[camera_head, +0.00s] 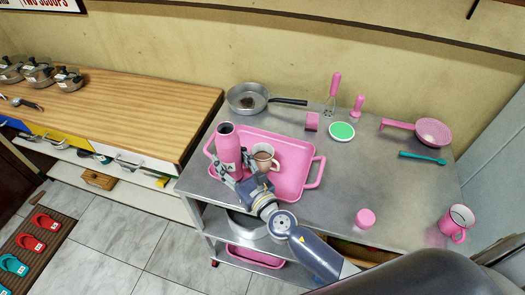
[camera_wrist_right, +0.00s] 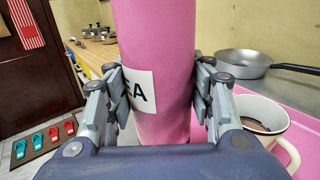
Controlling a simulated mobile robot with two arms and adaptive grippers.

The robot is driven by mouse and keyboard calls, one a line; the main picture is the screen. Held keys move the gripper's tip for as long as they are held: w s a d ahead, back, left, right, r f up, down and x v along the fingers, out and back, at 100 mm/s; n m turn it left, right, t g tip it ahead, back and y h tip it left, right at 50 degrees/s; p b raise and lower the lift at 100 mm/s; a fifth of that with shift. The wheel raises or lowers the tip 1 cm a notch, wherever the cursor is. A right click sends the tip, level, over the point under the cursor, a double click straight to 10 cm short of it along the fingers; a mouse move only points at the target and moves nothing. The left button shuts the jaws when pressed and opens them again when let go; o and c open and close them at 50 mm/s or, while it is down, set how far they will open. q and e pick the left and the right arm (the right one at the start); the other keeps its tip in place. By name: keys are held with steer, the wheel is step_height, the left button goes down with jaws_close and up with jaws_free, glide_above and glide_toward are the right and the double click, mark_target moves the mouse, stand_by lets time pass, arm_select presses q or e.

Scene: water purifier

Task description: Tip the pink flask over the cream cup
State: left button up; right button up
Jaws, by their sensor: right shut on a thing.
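The pink flask (camera_head: 228,146) stands upright at the left end of the pink tray, its top open. It fills the middle of the right wrist view (camera_wrist_right: 155,60), with part of a white label showing. My right gripper (camera_head: 231,172) is shut around the flask, a finger on each side (camera_wrist_right: 155,100). The cream cup (camera_head: 263,163) stands on the tray just right of the flask, with something brown inside. The cup also shows at the right of the wrist view (camera_wrist_right: 280,140). My left gripper is not in view.
The pink tray (camera_head: 313,172) lies on a metal table (camera_head: 385,180). A pan (camera_head: 247,98) is behind it. A pink lid (camera_head: 365,217) and a pink mug (camera_head: 457,222) are at the right. A wooden counter (camera_head: 130,105) is at left.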

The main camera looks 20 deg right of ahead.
mark_target(235, 154)
steer(key=shift+r, duration=0.1)
step_height(235, 154, up, 6)
steer(key=p, duration=0.6)
steer(key=shift+s, duration=0.1)
steer(key=shift+s+d+f+b, duration=0.2)
steer(key=shift+s+f+b, duration=0.1)
steer(key=shift+b, duration=0.05)
steer(key=s+d+r+m+h+b, duration=0.1)
steer(key=s+d+h+b, duration=0.1)
steer(key=s+d+b, duration=0.2)
steer(key=s+d+r+m+h+b, duration=0.1)
steer(key=s+d+m+h+b, duration=0.1)
steer(key=s+d, duration=0.5)
steer(key=s+h+b, duration=0.1)
steer(key=s, duration=0.4)
steer(key=shift+s+d+r+t+b, duration=0.25)
steer(key=shift+s+d+t+b, duration=0.15)
